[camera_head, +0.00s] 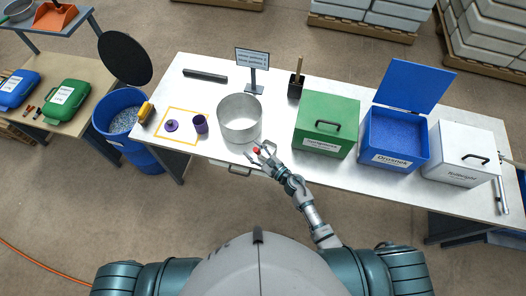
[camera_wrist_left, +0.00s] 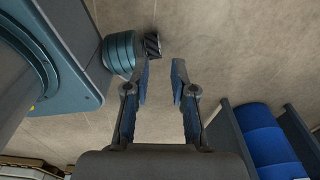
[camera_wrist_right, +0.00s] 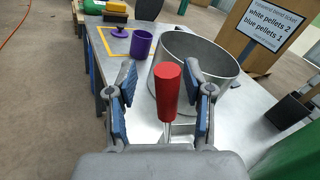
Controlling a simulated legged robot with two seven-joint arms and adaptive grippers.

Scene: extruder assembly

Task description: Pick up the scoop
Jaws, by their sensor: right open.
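A red handle (camera_wrist_right: 168,90) on a thin metal shaft (camera_wrist_right: 167,132) stands at the table's front edge; I take it for the scoop's handle. In the head view the red handle (camera_head: 257,150) is a small spot just in front of the metal pot. The scoop's lower part is hidden behind my right gripper. My right gripper (camera_wrist_right: 162,76) is open, with its fingers on either side of the handle and gaps showing. It also shows in the head view (camera_head: 260,152). My left gripper (camera_wrist_left: 161,72) is open and empty over bare floor, outside the head view.
The metal pot (camera_head: 239,125) stands just behind the handle. A purple cup (camera_head: 200,124) is left of it. A green bin (camera_head: 326,131), a blue bin (camera_head: 399,145) and a white bin (camera_head: 458,158) fill the right side. A sign (camera_head: 252,60) stands behind.

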